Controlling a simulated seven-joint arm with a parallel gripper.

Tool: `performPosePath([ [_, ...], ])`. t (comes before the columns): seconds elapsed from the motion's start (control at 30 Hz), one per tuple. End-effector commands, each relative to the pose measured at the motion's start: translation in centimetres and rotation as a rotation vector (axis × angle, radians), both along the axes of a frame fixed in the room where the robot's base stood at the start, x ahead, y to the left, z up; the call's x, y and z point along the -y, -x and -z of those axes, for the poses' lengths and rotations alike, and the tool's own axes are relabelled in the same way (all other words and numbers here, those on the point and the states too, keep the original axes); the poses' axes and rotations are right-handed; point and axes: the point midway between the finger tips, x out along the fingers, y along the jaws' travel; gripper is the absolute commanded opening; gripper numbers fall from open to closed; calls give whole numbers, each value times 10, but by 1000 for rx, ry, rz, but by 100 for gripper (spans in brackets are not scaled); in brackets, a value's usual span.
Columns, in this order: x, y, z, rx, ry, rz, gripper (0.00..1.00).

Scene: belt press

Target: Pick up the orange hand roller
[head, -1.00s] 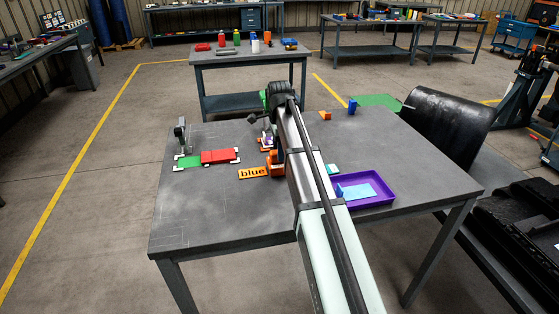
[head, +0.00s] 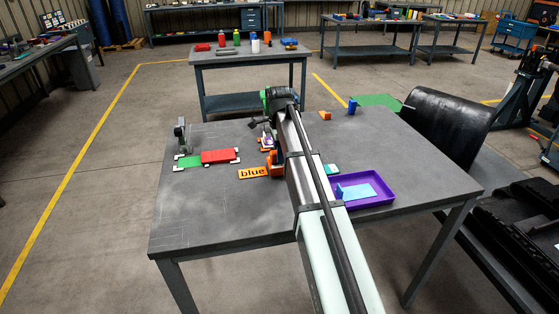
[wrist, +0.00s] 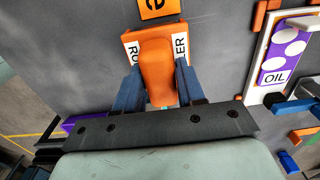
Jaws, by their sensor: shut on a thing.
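The orange hand roller (wrist: 157,65) is between the two blue fingers of my gripper (wrist: 158,78) in the wrist view. The fingers are shut on its sides. Whether the roller touches the pad cannot be told. In the head view, an orange part of the roller (head: 275,168) shows beside my arm, which hides most of my gripper.
An orange "blue" sign (head: 254,173) lies just left of the roller. A white board with a purple OIL pad (wrist: 283,55) is at right in the wrist view. Red and green blocks (head: 220,156) and a purple tray (head: 372,203) are on the table. The front left of the table is clear.

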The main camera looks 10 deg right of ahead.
Motion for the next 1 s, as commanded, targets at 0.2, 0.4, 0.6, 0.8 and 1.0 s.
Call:
performPosePath([
  [0.2, 0, 0, 0, 0, 0, 0, 0],
  [0.4, 0, 0, -3, 1, 0, 0, 0],
  [0.6, 0, -1, -25, 2, 0, 0, 0],
  [0.8, 0, -2, -60, 3, 0, 0, 0],
  [1.0, 0, -1, -87, 1, 0, 0, 0],
])
